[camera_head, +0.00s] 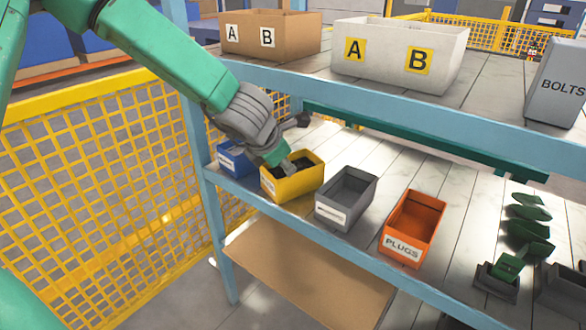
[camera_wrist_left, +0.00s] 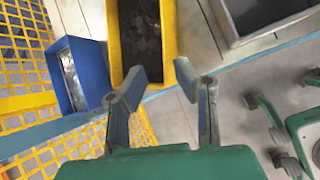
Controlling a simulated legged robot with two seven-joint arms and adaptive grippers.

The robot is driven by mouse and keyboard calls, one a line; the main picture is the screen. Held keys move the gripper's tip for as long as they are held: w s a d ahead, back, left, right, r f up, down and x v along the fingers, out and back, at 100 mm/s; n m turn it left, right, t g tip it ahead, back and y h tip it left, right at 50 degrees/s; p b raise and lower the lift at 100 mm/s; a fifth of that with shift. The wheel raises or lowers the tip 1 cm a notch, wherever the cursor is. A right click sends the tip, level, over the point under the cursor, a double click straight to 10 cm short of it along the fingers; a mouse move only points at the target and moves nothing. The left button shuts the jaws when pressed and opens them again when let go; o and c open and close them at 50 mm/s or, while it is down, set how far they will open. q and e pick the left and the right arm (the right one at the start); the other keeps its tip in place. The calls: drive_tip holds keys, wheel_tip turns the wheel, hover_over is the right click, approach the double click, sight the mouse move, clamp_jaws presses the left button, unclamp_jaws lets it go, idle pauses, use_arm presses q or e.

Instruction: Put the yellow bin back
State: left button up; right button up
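The yellow bin (camera_head: 297,187) is at the front of the lower shelf, between a blue bin and a grey bin. It has a pale label on its front and dark contents. I cannot tell whether it rests fully on the shelf. In the left wrist view, the yellow bin (camera_wrist_left: 171,30) lies just beyond my left gripper (camera_wrist_left: 159,70). The two fingers are spread apart at the bin's near end. Whether they touch it cannot be told.
The blue bin (camera_head: 236,160) and grey bin (camera_head: 346,200) stand close on either side. An orange PLUGS bin (camera_head: 414,228) is further right. The upper shelf's blue beam (camera_head: 400,108) runs above the bins. A yellow mesh fence (camera_head: 110,190) stands left.

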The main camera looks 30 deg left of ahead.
use_arm(q)
drive_tip(key=s+d+f+m+g+y, duration=0.1)
drive_tip(key=s+d+f+m+g, duration=0.15)
drive_tip(key=s+f+m, duration=1.1)
drive_tip(key=s+d+f+m+g, duration=0.2)
drive_tip(key=s+f+m, duration=0.4)
drive_tip(key=s+m, duration=0.3)
drive_tip(key=s+d+f+m+g+h, duration=0.1)
drive_tip(key=s+d+f+m+g, duration=0.1)
drive_tip(key=s+f+m, duration=0.5)
drive_tip(key=s+d+m, duration=0.1)
drive_tip(key=s+m, duration=0.2)
drive_tip(key=shift+s+d+f+h, duration=0.15)
drive_tip(key=shift+s+d+h, duration=0.05)
drive_tip(key=shift+d+h, duration=0.1)
drive_tip(key=shift+a, duration=0.15)
drive_tip(key=shift+a+f, duration=0.1)
drive_tip(key=shift+a, duration=0.2)
drive_tip(key=shift+d, duration=0.3)
